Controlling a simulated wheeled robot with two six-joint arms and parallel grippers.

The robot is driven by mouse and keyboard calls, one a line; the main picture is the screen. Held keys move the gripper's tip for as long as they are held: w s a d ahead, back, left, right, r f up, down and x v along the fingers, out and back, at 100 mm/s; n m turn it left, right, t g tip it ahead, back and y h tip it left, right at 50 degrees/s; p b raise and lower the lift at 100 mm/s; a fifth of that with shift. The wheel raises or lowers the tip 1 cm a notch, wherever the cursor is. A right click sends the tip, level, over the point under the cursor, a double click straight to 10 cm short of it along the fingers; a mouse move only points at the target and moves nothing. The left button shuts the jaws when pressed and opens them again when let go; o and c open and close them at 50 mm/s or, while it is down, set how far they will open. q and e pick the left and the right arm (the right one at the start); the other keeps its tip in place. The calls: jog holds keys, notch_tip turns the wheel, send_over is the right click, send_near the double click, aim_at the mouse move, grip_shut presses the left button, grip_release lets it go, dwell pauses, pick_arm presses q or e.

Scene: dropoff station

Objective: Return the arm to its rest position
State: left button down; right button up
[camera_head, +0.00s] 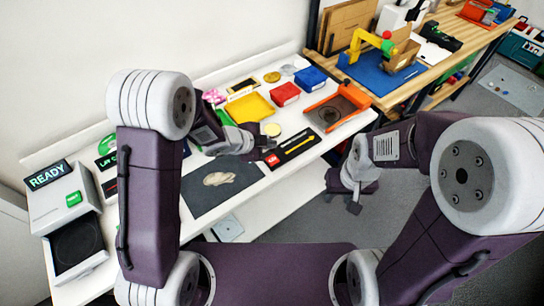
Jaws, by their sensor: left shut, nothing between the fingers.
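My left gripper (268,137) is shut and empty. It hangs over the white table (307,154), close to a black tray with a yellow strip and beyond a dark mat. My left arm bends in from the left and hides part of the table behind it. My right gripper (343,202) points down over the grey floor, just off the table's front edge. Nothing shows in it, and its finger gap is unclear. My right arm fills the right side of the view.
A dark mat (197,197) with a beige item lies in front. A READY box (65,201) stands at the left. Yellow (250,108), red (285,94) and blue (310,77) bins and an orange-framed tray (345,97) stand behind. A wooden bench (452,28) is beyond.

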pick_arm(q)
jog(key=w+a+r+n+t+y, duration=0.2)
jog(key=w+a+r+n+t, duration=0.15)
jog(key=a+r, duration=0.45)
jog(key=s+a+n+g+y, duration=0.1)
jog(key=s+a+n+y, duration=0.2)
jog(key=s+a+n, duration=0.15)
jog(key=s+a+f+n+g, duration=0.1)
jog(key=s+f+n+g, duration=0.1)
jog(key=s, duration=0.4)
jog(key=s+a+f+n+g+y, duration=0.1)
jog(key=s+a+f+n+g, duration=0.1)
jog(key=s+n, duration=0.3)
jog(key=s+a+f+n+g, duration=0.1)
jog(key=s+n+g, duration=0.2)
jog(key=s, duration=0.4)
jog(key=shift+a+f+n+y, duration=0.3)
jog(key=shift+f+n, duration=0.1)
jog(key=shift+n, duration=0.1)
jog(key=shift+s+g, duration=0.2)
jog(key=shift+g, duration=0.05)
jog(key=shift+w, duration=0.15)
